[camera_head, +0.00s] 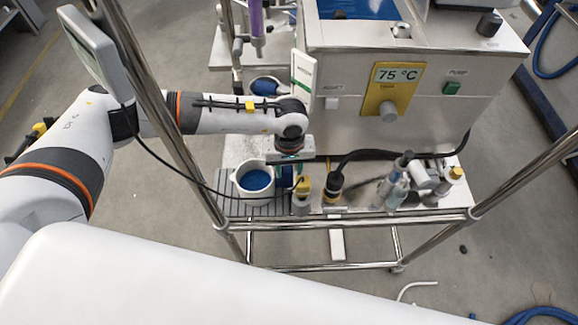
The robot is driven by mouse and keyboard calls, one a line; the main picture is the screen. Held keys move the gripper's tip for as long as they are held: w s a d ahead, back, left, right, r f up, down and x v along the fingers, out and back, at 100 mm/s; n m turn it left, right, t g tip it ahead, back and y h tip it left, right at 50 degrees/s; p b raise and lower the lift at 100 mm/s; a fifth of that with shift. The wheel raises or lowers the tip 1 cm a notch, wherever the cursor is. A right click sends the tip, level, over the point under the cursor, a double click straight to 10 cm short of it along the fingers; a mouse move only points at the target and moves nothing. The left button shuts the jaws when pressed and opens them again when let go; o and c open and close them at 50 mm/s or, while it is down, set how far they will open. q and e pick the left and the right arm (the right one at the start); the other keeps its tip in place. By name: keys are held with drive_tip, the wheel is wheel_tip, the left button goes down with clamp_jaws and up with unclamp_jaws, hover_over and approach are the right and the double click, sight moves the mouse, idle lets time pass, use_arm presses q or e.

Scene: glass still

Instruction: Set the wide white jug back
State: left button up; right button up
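A wide white jug (254,195) with blue liquid in it stands upright on a slatted grey rack (240,209) at the front left of the steel cart. My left arm reaches in from the left, with its wrist just behind and to the right of the jug. My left gripper (287,160) points down beside the jug's right side. Its fingers are mostly hidden, so I cannot tell whether they hold the jug. A blue part (286,177) shows between the jug and a yellow-topped fitting. My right gripper is out of view.
A steel bath unit (440,115) reading 75 °C stands behind on the cart. Yellow-topped fittings (303,187), a black hose (400,154) and clear glassware (393,190) crowd the shelf to the right. Chrome posts (178,130) frame the cart.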

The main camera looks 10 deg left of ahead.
use_arm(q)
drive_tip(key=shift+r, duration=0.2)
drive_tip(key=shift+s+a+r+p, duration=0.1)
drive_tip(key=shift+a+r+p, duration=0.15)
drive_tip(key=shift+r+p, duration=0.6)
drive_tip(key=shift+r, duration=0.55)
drive_tip(key=shift+s+a+r+p, duration=0.15)
drive_tip(key=shift+r+p, duration=0.1)
drive_tip(key=shift+r, duration=0.35)
drive_tip(key=shift+w+a+r+p, duration=0.1)
drive_tip(key=shift+r+p, duration=0.15)
drive_tip(key=shift+r, duration=0.3)
drive_tip(key=shift+s+a+r+p, duration=0.15)
drive_tip(key=shift+r+p, duration=0.1)
drive_tip(key=shift+r, duration=0.35)
drive_tip(key=shift+r, duration=0.1)
drive_tip(key=o, duration=0.5)
drive_tip(key=shift+o, duration=0.2)
drive_tip(key=shift+w, duration=0.1)
